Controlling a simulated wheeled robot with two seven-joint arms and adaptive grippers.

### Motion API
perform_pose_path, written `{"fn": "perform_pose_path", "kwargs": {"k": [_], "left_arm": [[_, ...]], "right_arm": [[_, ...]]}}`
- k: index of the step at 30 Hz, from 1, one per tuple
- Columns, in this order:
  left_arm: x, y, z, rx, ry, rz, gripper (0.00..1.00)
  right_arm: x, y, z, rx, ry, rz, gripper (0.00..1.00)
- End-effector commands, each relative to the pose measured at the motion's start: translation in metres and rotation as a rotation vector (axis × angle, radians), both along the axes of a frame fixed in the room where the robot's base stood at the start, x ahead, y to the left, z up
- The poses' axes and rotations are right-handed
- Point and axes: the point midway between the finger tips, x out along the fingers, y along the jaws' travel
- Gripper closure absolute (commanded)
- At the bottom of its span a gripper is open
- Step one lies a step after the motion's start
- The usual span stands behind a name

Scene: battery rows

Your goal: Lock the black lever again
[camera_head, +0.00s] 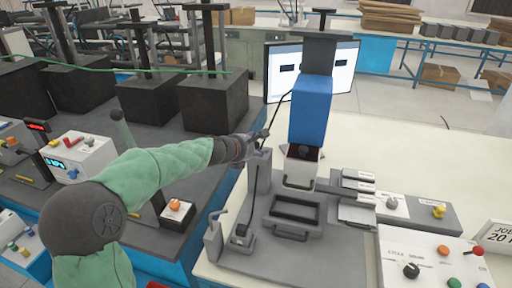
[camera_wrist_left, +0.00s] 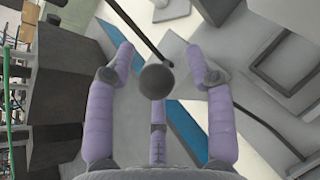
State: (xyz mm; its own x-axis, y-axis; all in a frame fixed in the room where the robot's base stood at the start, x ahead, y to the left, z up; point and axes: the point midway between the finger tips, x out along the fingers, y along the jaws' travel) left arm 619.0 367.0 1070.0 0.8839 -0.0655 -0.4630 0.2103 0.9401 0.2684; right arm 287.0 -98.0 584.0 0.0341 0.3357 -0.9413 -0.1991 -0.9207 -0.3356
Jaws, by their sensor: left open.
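My left gripper (camera_head: 262,140) is beside the grey upright post of the blue-headed press (camera_head: 310,105). In the left wrist view its three pale purple fingers (camera_wrist_left: 160,85) are spread open. A round dark knob (camera_wrist_left: 156,81) appears between the fingers, with a gap to those at either side; I cannot tell whether any finger touches it. A thin black rod (camera_wrist_left: 130,27) runs from near the knob to the upper edge, and looks like the black lever. In the head view the knob is hard to make out behind the fingers. My right gripper is not in view.
A grey fixture with a black-rimmed tray (camera_head: 296,221) lies below the press. A small bent grey handle (camera_head: 215,222) stands at its left. A control box with coloured knobs (camera_head: 430,262) is at the front right. Black blocks (camera_head: 212,100) stand on the left table.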

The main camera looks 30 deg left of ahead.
Motion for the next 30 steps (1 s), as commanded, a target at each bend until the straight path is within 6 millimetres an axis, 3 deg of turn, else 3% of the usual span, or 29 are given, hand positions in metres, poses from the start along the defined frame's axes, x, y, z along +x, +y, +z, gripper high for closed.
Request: {"fn": "perform_pose_path", "kwargs": {"k": [5,18,24,30], "left_arm": [[-0.015,0.002,0.01,0.002,-0.004,0.001,0.46],[-0.087,0.006,0.046,0.0,0.0,0.001,0.46],[-0.103,0.007,0.053,0.0,0.001,-0.001,0.46],[-0.106,0.007,0.054,-0.001,0.003,-0.002,0.46]], "right_arm": [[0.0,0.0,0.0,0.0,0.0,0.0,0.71],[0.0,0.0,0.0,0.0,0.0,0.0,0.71],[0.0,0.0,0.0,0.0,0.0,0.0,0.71],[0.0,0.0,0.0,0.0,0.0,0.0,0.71]]}}
